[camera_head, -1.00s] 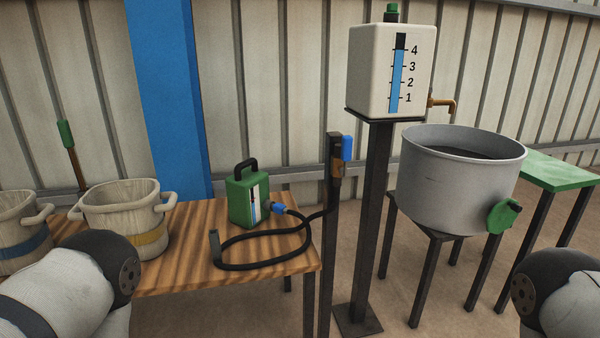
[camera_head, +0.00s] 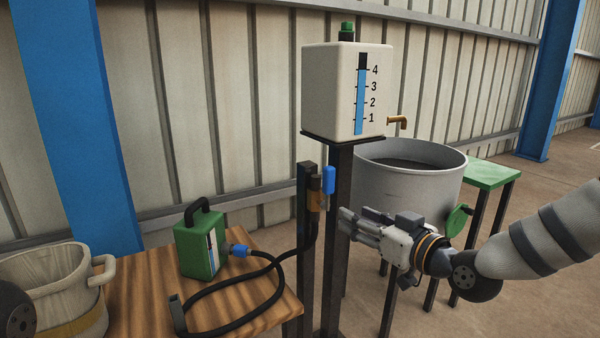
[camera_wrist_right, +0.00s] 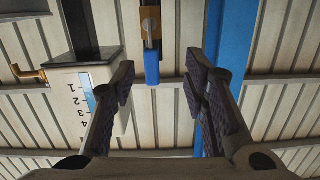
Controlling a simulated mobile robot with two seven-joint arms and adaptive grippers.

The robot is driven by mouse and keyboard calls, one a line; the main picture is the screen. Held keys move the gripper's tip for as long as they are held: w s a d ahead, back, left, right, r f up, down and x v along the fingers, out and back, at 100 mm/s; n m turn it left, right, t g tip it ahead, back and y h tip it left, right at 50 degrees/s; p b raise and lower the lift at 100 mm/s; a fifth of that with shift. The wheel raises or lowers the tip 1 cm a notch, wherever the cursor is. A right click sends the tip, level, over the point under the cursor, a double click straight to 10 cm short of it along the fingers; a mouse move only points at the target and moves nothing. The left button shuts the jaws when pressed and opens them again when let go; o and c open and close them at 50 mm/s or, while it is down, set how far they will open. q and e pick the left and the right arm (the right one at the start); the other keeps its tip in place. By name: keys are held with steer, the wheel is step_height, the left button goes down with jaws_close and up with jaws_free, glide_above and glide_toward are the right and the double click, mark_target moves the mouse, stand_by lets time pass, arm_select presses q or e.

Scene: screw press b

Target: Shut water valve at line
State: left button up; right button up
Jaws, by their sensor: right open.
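The water valve (camera_head: 315,200) is a brass body on a dark post, with a blue handle (camera_head: 329,181) pointing up and a black hose running from it. In the right wrist view the blue handle (camera_wrist_right: 152,68) hangs below the brass body (camera_wrist_right: 150,22), since that picture is upside down; it lies between the fingers in the picture. My right gripper (camera_head: 342,222) is open and empty, to the right of the valve and slightly lower. Its spread fingers also show in the wrist view (camera_wrist_right: 160,85), apart from the handle. My left gripper is out of view.
A grey drum (camera_head: 400,190) is behind my right arm. A wooden table (camera_head: 140,290) at left holds a green canister (camera_head: 200,245), a hose and a wooden bucket (camera_head: 45,285).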

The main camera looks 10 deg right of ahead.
mark_target(332, 181)
steer(key=shift+t, duration=0.7)
steer(key=w+a+r, duration=0.1)
steer(key=w, duration=0.3)
steer(key=w+r+b, duration=0.1)
steer(key=w, duration=0.2)
steer(key=w+a+r+b, duration=0.1)
steer(key=w, duration=0.3)
steer(key=shift+w+a+r, duration=0.1)
steer(key=shift+w+a, duration=0.2)
steer(key=shift+a, duration=0.05)
steer(key=shift+w+a+r, duration=0.2)
steer(key=shift+w+r, duration=0.05)
steer(key=shift+w, duration=0.2)
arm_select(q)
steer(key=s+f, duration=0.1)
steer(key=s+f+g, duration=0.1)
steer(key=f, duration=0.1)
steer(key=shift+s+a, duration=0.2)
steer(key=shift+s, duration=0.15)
arm_select(e)
jaws_close()
